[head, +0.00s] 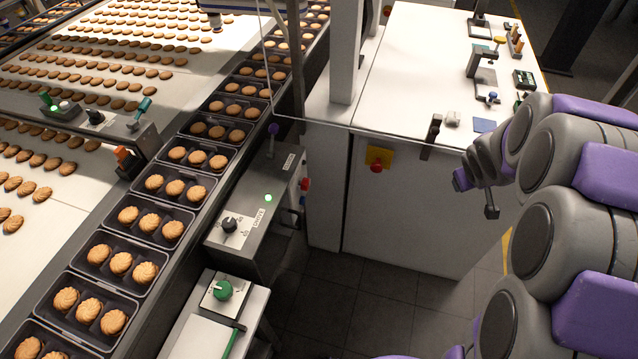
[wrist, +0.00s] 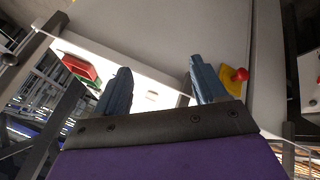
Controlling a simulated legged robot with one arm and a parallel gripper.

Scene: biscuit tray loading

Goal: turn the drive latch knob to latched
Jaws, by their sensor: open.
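A black knob (head: 229,225) sits on a white plate with small markings, on the grey box beside the tray line. A green knob (head: 222,290) sits on another white plate on the nearer unit. I cannot read the labels, so I cannot tell which is the drive latch knob or its setting. My gripper (head: 478,192) is well to the right of both knobs, in front of the white cabinet, with clear space between. In the wrist view my gripper (wrist: 158,66) shows two blue-grey fingers spread apart with nothing between them. Neither knob is recognisable there.
A lit green lamp (head: 268,198) is on the grey box. A red button (head: 376,167) on a yellow plate is on the white cabinet (head: 420,215). A clear panel edge (head: 350,128) crosses above. Biscuit trays (head: 150,220) line the conveyor. The floor between is clear.

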